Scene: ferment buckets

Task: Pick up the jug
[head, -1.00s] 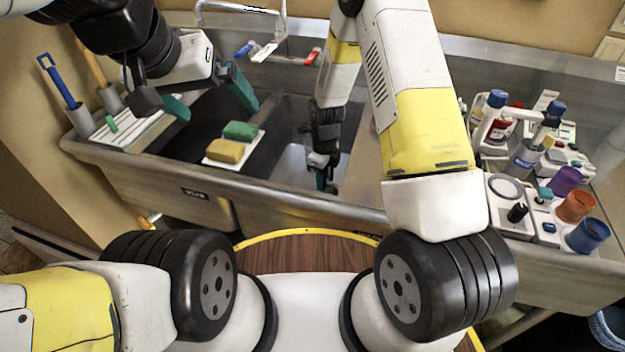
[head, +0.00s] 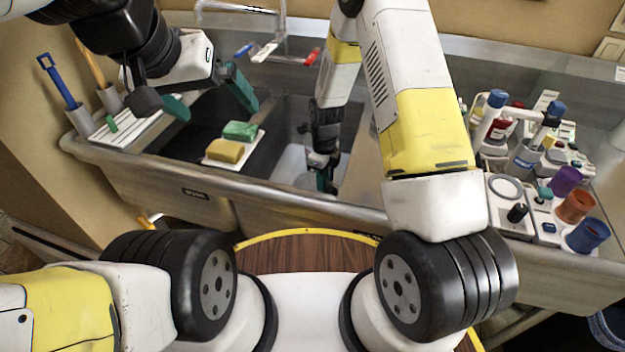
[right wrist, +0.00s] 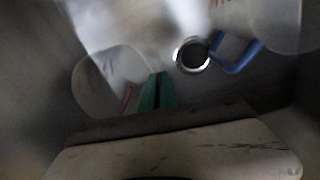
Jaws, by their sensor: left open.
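A pale translucent vessel with red marks, likely the jug, shows blurred in the right wrist view (right wrist: 100,85). In the head view a pale shape, perhaps the same vessel, lies low in the right basin beside my right gripper (head: 322,180); its outline is unclear. My right gripper points down into that basin. Its green fingertips (right wrist: 157,92) look close together beside the vessel in the wrist view; whether they grip anything is unclear. My left gripper (head: 208,98) is open and empty above the left basin.
A faucet (head: 240,8) stands behind. Bottles and colored cups (head: 575,206) crowd the right counter. Brushes (head: 60,82) stand at the left.

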